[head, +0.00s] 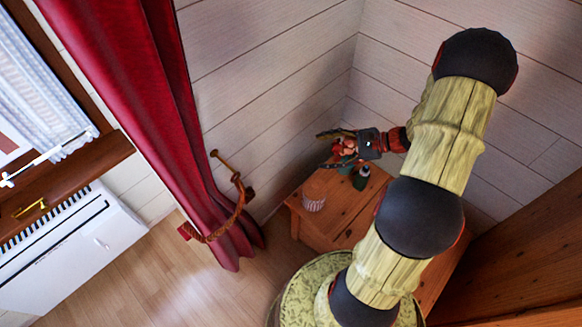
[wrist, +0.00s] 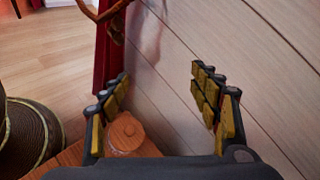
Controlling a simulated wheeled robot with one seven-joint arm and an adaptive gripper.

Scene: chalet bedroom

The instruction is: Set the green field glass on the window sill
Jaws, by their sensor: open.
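My gripper (head: 336,148) is open over the back part of a small wooden nightstand (head: 340,228), near the wall corner. In the wrist view its fingers (wrist: 160,76) stand wide apart with nothing between them. A small dark green thing (head: 360,178), partly hidden, shows just below the gripper in the head view; it may be the green field glass, but its shape is unclear. It does not show in the wrist view. The wooden window sill (head: 75,178) is at the left of the head view, far from my gripper.
A ribbed pot with a tan top (head: 314,194) stands on the nightstand's left part; its round lid (wrist: 126,133) shows in the wrist view. A red curtain (head: 140,110) and rope tieback (head: 232,220) hang between nightstand and window. A white radiator (head: 75,250) is below the sill.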

